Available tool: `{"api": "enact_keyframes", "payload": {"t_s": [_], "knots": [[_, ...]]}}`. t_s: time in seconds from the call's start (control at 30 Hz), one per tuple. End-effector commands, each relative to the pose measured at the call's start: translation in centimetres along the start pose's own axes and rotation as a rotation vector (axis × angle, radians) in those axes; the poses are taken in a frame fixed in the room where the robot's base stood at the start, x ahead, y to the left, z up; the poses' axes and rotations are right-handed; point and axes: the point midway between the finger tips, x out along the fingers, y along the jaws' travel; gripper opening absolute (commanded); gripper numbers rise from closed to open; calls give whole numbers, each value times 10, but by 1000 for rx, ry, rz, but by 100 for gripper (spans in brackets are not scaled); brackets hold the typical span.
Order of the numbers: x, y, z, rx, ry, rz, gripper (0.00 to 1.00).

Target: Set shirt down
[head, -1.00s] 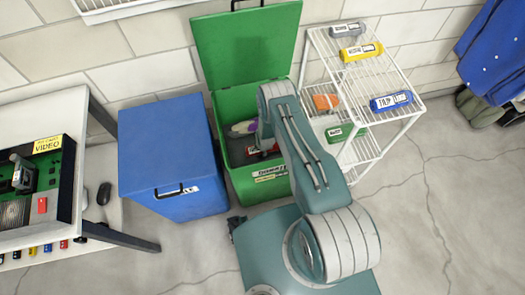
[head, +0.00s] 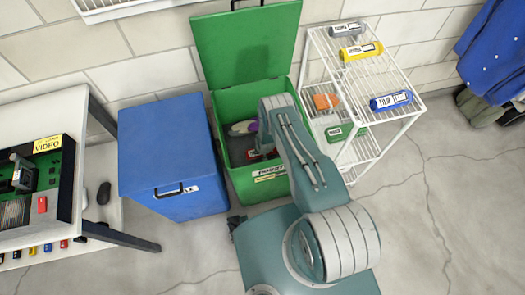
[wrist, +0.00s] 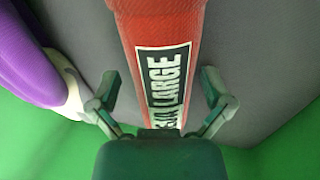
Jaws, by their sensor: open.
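A rolled red shirt (wrist: 162,60) with a white label reading "LARGE" lies on the dark floor of the green bin (head: 268,186). In the head view my arm hides the gripper. A purple and white item (wrist: 35,60) lies left of the red roll, also in the bin.
The green bin's lid (head: 246,45) stands open against the wall. A closed blue bin (head: 170,150) stands to its left. A white wire rack (head: 350,85) with rolled items stands to its right. A table (head: 60,110) is at far left.

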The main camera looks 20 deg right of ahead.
Motion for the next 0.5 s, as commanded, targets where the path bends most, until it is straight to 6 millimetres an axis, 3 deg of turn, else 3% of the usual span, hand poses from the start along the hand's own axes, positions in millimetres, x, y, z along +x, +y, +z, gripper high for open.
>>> {"api": "enact_keyframes", "payload": {"t_s": [0.27,0.5], "knots": [[-10,2,0,0,0,1,100],[-45,2,0,0,0,1,100]]}}
